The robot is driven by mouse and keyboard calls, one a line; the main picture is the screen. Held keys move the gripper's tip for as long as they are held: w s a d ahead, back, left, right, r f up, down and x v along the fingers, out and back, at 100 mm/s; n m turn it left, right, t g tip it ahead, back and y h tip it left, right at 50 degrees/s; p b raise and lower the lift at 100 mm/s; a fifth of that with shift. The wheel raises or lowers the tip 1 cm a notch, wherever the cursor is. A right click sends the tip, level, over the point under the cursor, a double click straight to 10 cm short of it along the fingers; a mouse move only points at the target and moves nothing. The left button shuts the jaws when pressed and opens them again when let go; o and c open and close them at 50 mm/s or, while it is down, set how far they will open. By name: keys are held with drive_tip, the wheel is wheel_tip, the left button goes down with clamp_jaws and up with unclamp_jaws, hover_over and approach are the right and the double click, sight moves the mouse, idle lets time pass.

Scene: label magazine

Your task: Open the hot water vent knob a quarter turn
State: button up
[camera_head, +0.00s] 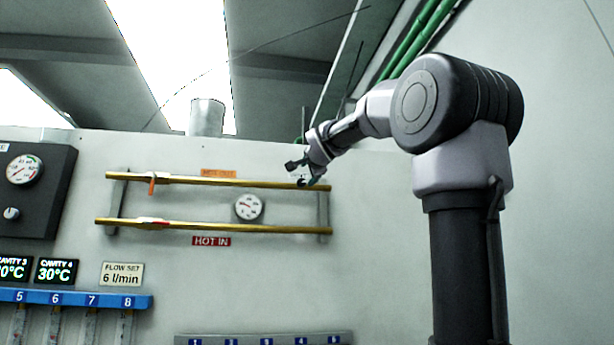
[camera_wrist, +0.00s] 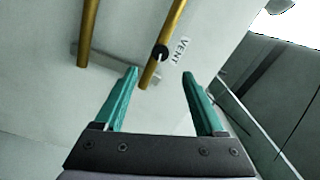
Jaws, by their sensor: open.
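The vent knob (camera_wrist: 160,53) is a small dark round piece on a brass pipe (camera_wrist: 170,30), beside a white VENT label (camera_wrist: 182,51). In the wrist view it lies beyond my fingertips, near the middle of the gap between them. My gripper (camera_wrist: 160,73) has two teal fingers spread apart with nothing between them. In the head view my gripper (camera_head: 297,174) is by the right end of the upper brass pipe (camera_head: 250,182), which has an orange HOT OUT label (camera_head: 218,173). The knob cannot be made out clearly there.
A lower brass pipe (camera_head: 270,228) runs below, with a red HOT IN label (camera_head: 211,241). A round gauge (camera_head: 248,207) sits between the pipes. An orange lever (camera_head: 152,185) hangs at the upper pipe's left. A grey bracket (camera_head: 323,214) holds the right ends.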

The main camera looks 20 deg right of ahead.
sight(302, 183)
idle(0.3)
drive_tip(key=w+n, duration=0.4)
drive_tip(key=w+d+n, duration=0.1)
drive_tip(key=w+n, duration=0.3)
drive_tip(key=n, duration=0.1)
drive_tip(key=w+d+n, duration=0.1)
drive_tip(key=w+n, duration=0.3)
drive_tip(key=n, duration=0.1)
drive_tip(key=shift+w+d+r, duration=0.1)
drive_tip(key=shift+w+d, duration=0.05)
drive_tip(key=shift+w, duration=0.05)
clamp_jaws()
